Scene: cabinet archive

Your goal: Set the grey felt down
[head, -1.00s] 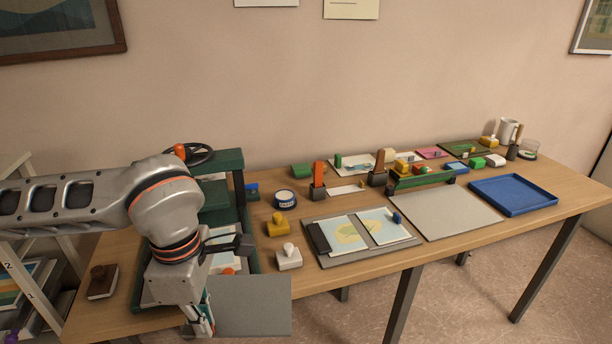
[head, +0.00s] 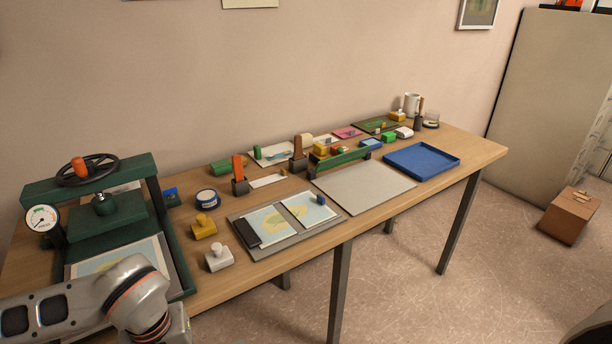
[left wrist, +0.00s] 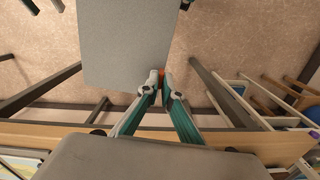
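The grey felt (left wrist: 125,45) is a flat grey sheet, seen in the left wrist view above the floor beyond the table edge. My left gripper (left wrist: 160,80) is shut on the felt's near edge, close to a corner, with a small orange patch at the fingertips. In the head view only part of my left arm shows at the lower left; its gripper and the felt are out of frame. My right gripper is not in view.
A green press (head: 105,215) stands at the table's left. A grey board (head: 365,187), a blue tray (head: 421,159), a map on a grey mat (head: 296,237), stamps and small blocks fill the table (head: 480,151).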

